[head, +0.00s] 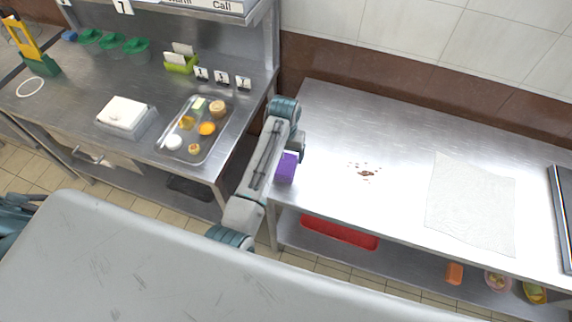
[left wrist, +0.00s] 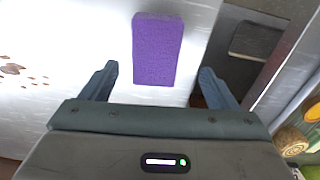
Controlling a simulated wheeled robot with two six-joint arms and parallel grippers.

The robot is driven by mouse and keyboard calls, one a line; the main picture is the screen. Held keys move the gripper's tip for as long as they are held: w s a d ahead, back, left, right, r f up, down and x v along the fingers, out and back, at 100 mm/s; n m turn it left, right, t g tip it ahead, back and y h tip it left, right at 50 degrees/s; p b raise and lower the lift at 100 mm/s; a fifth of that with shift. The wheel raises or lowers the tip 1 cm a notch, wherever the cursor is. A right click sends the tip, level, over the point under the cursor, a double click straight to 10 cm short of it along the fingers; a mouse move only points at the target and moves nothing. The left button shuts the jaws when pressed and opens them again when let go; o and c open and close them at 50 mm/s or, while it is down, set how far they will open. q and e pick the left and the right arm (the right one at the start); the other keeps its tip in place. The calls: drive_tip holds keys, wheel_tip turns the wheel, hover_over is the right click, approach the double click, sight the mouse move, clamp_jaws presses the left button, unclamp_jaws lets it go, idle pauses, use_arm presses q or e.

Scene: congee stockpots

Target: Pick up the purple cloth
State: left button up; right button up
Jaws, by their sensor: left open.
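The purple cloth (head: 286,167) is a thick, block-shaped piece at the left end of the right-hand steel table. In the head view my left arm partly covers it. In the left wrist view the purple cloth (left wrist: 158,48) lies between and ahead of my left gripper's (left wrist: 159,80) two spread fingers, with a gap on both sides. The left gripper is open and empty. In the head view the left gripper (head: 294,150) is mostly hidden by my arm, close to the cloth. My right gripper is not in view.
Brown crumbs (head: 365,171) and a pale translucent sheet (head: 470,203) lie on the right table (head: 400,135). A food tray (head: 212,146) and a white box (head: 125,113) stand on the left counter. A gap separates the tables. A red tray (head: 340,233) is on the lower shelf.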

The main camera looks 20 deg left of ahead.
sight(286, 162)
use_arm(q)
drive_tip(key=shift+d+f+p, duration=0.15)
drive_tip(key=shift+f+p, duration=0.3)
drive_tip(key=shift+f, duration=0.1)
drive_tip(key=f, duration=0.1)
drive_tip(key=f+p, duration=0.1)
drive_tip(key=f, duration=0.1)
drive_tip(key=shift+s+d+f, duration=0.1)
drive_tip(key=shift+d+f, duration=0.05)
drive_tip(key=shift+d, duration=0.05)
drive_tip(key=shift+f+p, duration=0.3)
drive_tip(key=shift+f, duration=0.3)
drive_tip(key=c, duration=1.1)
drive_tip(key=shift+r, duration=0.15)
